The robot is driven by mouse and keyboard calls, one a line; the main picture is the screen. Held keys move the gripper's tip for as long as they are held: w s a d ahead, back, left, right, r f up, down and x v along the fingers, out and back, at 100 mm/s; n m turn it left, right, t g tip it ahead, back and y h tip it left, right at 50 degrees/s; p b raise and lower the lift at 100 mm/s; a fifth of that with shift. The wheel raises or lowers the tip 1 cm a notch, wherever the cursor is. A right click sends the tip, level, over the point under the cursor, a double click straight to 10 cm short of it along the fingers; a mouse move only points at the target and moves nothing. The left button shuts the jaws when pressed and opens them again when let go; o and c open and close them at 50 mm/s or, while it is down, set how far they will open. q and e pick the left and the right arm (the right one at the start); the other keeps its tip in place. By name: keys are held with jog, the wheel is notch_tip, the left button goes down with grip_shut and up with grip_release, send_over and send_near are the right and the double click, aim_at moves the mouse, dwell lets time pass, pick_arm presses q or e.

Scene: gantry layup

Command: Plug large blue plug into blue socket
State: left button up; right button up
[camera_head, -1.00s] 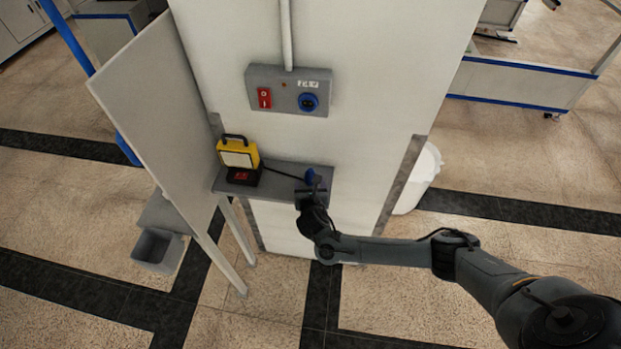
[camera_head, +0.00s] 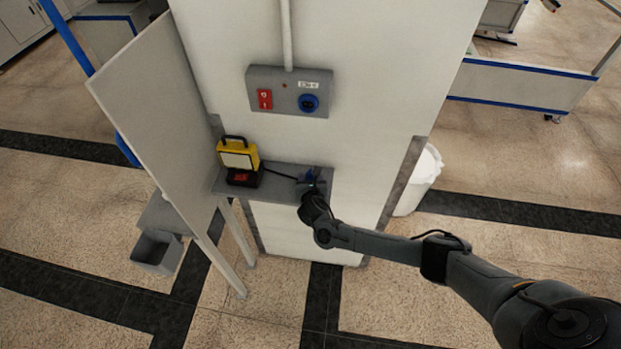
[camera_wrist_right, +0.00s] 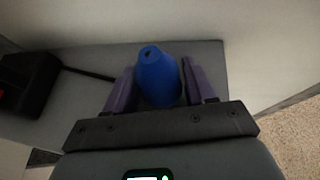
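The large blue plug (camera_head: 313,172) sits at the right end of a small grey shelf, with a dark cable running left from it. My right gripper (camera_head: 311,183) is down at the plug. In the right wrist view the blue plug (camera_wrist_right: 158,76) lies between the two purple fingers of the gripper (camera_wrist_right: 160,82). The fingers stand apart on either side of it, with a narrow gap showing at the right finger. The round blue socket (camera_head: 308,103) is on a grey wall box above the shelf. My left gripper is not in view.
A yellow work lamp (camera_head: 238,155) on a dark base stands at the shelf's left end. The grey shelf (camera_head: 272,188) is fixed to a white pillar. The wall box (camera_head: 284,75) has a red switch (camera_head: 265,99). A pale panel (camera_head: 150,100) stands left.

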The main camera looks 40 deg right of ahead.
jog(key=c, duration=0.7)
jog(key=shift+o, duration=0.2)
jog(key=shift+r, duration=0.15)
